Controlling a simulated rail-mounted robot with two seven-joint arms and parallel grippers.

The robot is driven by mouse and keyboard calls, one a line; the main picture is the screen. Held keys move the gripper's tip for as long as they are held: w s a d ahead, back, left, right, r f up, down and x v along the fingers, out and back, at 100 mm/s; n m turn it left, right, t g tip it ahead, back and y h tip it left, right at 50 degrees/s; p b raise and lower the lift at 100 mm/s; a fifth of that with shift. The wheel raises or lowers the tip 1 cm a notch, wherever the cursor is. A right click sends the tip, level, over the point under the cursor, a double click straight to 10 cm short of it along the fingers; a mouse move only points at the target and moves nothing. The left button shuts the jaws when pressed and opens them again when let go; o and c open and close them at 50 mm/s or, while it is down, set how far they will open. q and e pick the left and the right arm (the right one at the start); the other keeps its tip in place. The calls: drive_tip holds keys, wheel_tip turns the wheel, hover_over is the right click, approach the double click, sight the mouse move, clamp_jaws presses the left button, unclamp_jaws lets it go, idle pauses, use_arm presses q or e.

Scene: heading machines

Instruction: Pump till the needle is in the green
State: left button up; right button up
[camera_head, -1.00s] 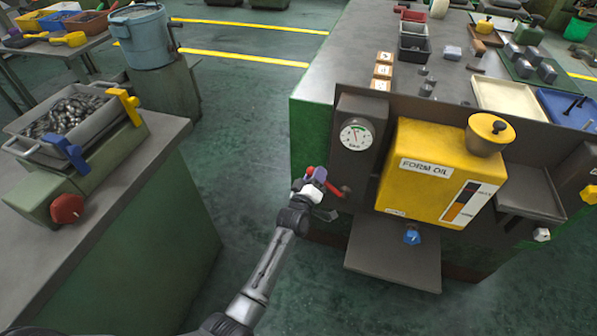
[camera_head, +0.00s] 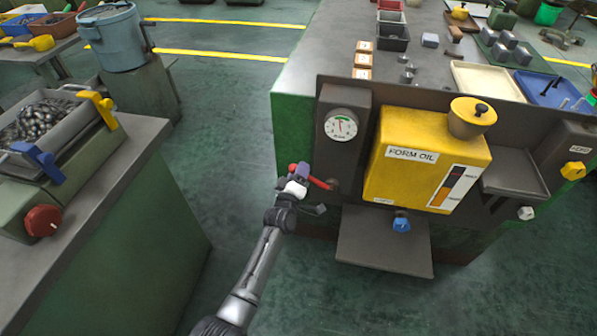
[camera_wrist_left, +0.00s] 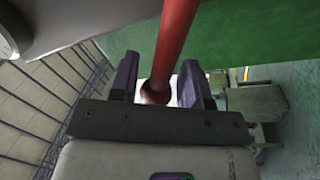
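The yellow FORM OIL tank (camera_head: 422,165) stands on the front of the machine. Left of it is a round dial gauge (camera_head: 341,125) with a green arc along its top. Its thin needle points roughly upward; the exact reading is too small to tell. A red lever (camera_head: 320,183) sticks out to the left below the gauge. My left gripper (camera_head: 299,178) is at the lever's outer end. In the left wrist view the red lever (camera_wrist_left: 176,42) runs between the two fingers, with a gap showing beside it, so the fingers look open around it. My right gripper is out of view.
A blue knob (camera_head: 402,225) sits under the tank above a grey drip shelf (camera_head: 385,247). A bench with a tub of metal parts (camera_head: 45,125) and a red knob (camera_head: 43,221) stands at the left. Green floor lies clear between.

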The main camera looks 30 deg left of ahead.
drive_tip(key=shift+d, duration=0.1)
use_arm(q)
drive_tip(key=shift+s+d, duration=0.1)
drive_tip(key=shift+s, duration=0.2)
drive_tip(key=p+v, duration=0.4)
drive_tip(key=v, duration=0.9)
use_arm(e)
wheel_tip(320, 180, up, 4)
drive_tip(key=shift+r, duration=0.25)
use_arm(q)
drive_tip(key=shift+s+f+p, duration=0.1)
drive_tip(key=shift+p, duration=0.2)
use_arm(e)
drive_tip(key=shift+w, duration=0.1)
